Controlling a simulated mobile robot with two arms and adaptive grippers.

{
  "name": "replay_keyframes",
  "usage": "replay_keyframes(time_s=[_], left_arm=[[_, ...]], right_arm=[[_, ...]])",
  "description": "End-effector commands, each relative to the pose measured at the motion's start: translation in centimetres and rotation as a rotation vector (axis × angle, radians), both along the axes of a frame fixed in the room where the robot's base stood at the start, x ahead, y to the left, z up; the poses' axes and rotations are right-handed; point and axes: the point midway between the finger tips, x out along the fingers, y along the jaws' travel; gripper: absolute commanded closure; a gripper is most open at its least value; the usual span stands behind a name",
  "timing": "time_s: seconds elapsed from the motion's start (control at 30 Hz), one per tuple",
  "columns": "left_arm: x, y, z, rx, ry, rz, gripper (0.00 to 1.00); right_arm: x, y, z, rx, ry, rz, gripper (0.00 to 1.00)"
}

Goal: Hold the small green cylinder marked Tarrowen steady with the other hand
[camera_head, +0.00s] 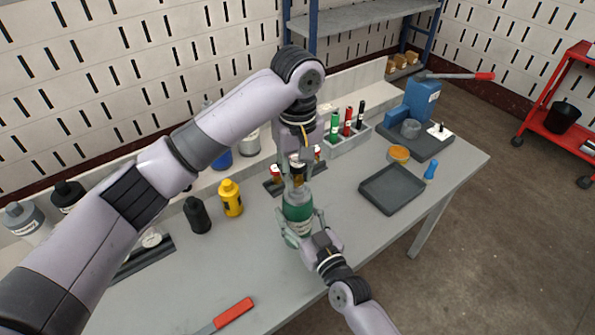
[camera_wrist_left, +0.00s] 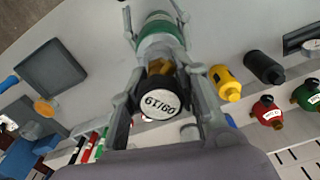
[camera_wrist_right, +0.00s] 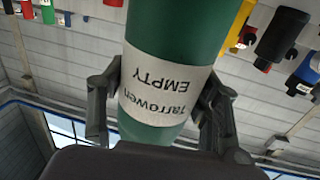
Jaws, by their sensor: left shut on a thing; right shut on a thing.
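The small green cylinder (camera_head: 298,207) stands upright at the middle of the grey table. In the right wrist view the green cylinder (camera_wrist_right: 165,100) has a white band reading "Tarrowen EMPTY". My right gripper (camera_head: 305,228) is shut around its body, one finger on each side of the band. My left gripper (camera_head: 297,178) comes down from above and is shut at its top. In the left wrist view its fingers close beside a brass fitting (camera_wrist_left: 160,67) and a black knob (camera_wrist_left: 160,99) with a white numbered disc. The exact finger contact there is partly hidden.
A yellow bottle (camera_head: 231,198) and black bottle (camera_head: 196,215) stand to the left. Small red-marked items in a dark rack (camera_head: 272,187) are close behind. A dark tray (camera_head: 392,205) lies right. A red-handled tool (camera_head: 234,312) lies at the front. The table between is clear.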

Motion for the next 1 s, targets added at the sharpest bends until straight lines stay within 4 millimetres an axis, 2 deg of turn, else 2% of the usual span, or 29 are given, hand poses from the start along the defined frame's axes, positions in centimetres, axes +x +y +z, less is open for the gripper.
replay_keyframes(time_s=[0.3,0.43,0.77,1.0], left_arm=[[0.12,0.20,0.04,0.004,-0.002,0.430,1.00],[0.11,0.20,0.05,0.004,-0.002,0.505,1.00],[0.10,0.20,0.04,0.005,-0.002,0.535,1.00],[0.09,0.20,0.06,0.004,-0.003,0.861,1.00]], right_arm=[[-0.05,-0.07,-0.14,0.001,0.003,-0.001,0.75],[-0.05,-0.08,-0.15,0.000,0.004,-0.001,0.75],[-0.04,-0.10,-0.16,0.000,0.004,-0.001,0.75],[-0.03,-0.11,-0.18,0.001,0.004,-0.001,0.75]])
